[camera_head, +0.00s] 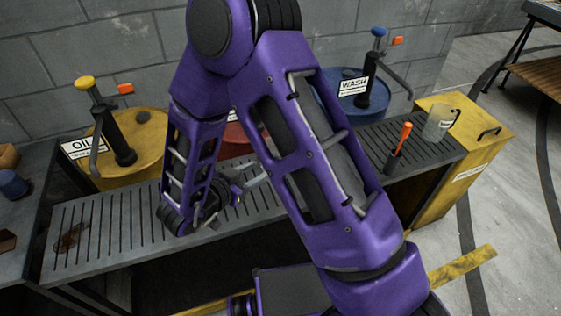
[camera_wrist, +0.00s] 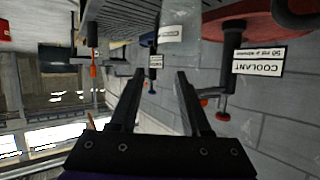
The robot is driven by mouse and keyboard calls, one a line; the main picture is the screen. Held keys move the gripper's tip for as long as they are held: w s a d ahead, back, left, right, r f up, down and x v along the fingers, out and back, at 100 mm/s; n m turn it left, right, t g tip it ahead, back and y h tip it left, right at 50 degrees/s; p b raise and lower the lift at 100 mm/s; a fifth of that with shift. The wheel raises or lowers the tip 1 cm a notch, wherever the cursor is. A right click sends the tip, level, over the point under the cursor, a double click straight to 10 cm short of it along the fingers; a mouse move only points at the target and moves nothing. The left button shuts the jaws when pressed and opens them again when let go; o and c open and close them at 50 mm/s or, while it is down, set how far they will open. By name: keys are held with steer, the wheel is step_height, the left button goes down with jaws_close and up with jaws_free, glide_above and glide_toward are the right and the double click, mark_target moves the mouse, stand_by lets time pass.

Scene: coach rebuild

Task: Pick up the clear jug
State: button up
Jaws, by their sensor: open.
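The slatted bench (camera_head: 105,228) runs along the wall. Behind it are a yellow OIL drum (camera_head: 150,150), a red drum (camera_head: 232,140) and a blue WASH drum (camera_head: 335,100) with pumps. An orange-handled tool (camera_head: 400,138) stands upright left of the jug. A COOLANT label (camera_wrist: 258,61) shows in the wrist view.

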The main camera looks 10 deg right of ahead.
steer(key=b+x, duration=0.1)
steer(key=x, duration=1.3)
steer(key=shift+w+a, duration=0.1)
jaws_close()
stand_by(0.9)
